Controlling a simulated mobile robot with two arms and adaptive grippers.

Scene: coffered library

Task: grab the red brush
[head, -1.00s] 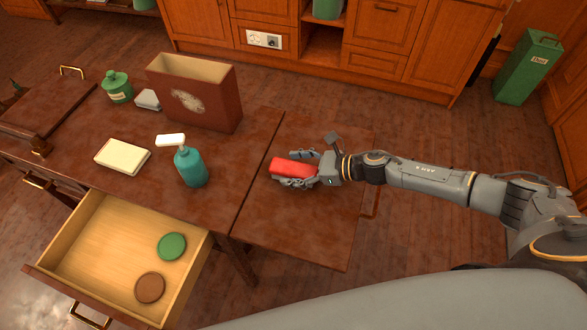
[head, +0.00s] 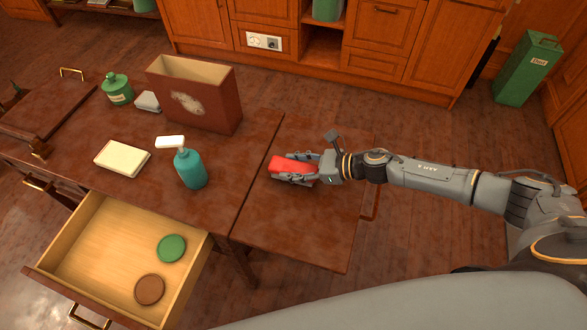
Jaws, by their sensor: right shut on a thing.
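The red brush (head: 290,165) is on or just above the right leaf of the brown table (head: 300,230), close to the seam with the main top. My right gripper (head: 297,168) comes in from the right, with one finger on each side of the brush, and is shut on it. The fingers and palm hide part of the brush, and its bristles cannot be made out. My left gripper is not in the view.
A teal pump bottle (head: 191,168), a cream notepad (head: 122,158), a brown box (head: 200,95) and a green jar (head: 117,88) stand on the table left of the gripper. An open drawer (head: 110,245) holds a green and a brown disc. The leaf's front is clear.

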